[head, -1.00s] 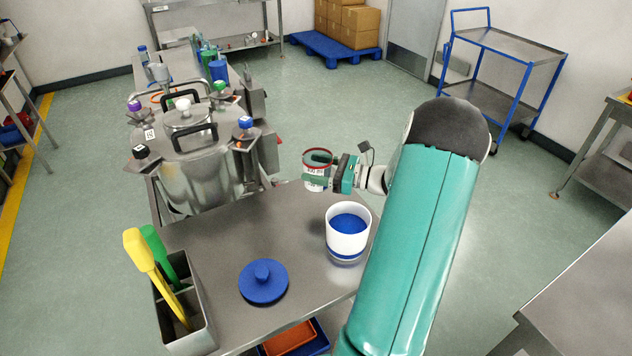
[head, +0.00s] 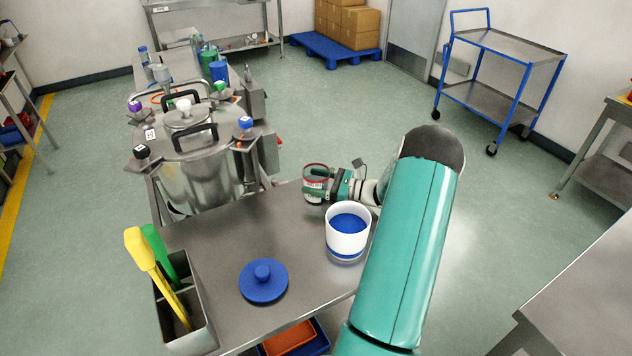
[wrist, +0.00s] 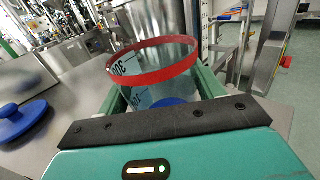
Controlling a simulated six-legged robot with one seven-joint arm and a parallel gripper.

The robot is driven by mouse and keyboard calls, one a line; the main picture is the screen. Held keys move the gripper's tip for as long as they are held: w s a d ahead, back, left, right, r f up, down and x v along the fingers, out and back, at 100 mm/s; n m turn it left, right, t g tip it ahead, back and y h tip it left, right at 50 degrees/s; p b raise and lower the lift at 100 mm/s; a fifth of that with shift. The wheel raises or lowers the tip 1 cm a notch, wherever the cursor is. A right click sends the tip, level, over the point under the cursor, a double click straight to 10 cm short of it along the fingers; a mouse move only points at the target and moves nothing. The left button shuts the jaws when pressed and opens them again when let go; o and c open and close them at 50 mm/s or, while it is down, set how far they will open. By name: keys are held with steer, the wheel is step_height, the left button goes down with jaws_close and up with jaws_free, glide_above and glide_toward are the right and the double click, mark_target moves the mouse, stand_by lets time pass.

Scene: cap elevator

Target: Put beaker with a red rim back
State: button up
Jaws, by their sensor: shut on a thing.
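The beaker with a red rim (head: 314,171) is clear with dark markings and looks upright. My gripper (head: 322,185) is shut on it at the table's far right corner. In the wrist view the beaker (wrist: 150,80) stands between the two green fingers (wrist: 158,92), with its red rim above them. The steel table (head: 230,245) lies below and to the left. I cannot tell whether the beaker's base touches the table.
A white container with blue contents (head: 348,232) stands close in front of my gripper. A blue lid (head: 263,282) and a grey holder (head: 203,312) with yellow and green tools are nearer. A steel vessel (head: 195,170) stands at the left. The table's middle is clear.

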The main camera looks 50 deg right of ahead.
steer(key=o, duration=1.1)
steer(key=shift+f, duration=0.1)
steer(key=shift+c, duration=0.2)
steer(key=shift+s+d, duration=0.1)
steer(key=shift+s, duration=0.05)
steer(key=v, duration=1.1)
steer(key=shift+s+d, duration=0.15)
steer(key=shift+s, duration=0.1)
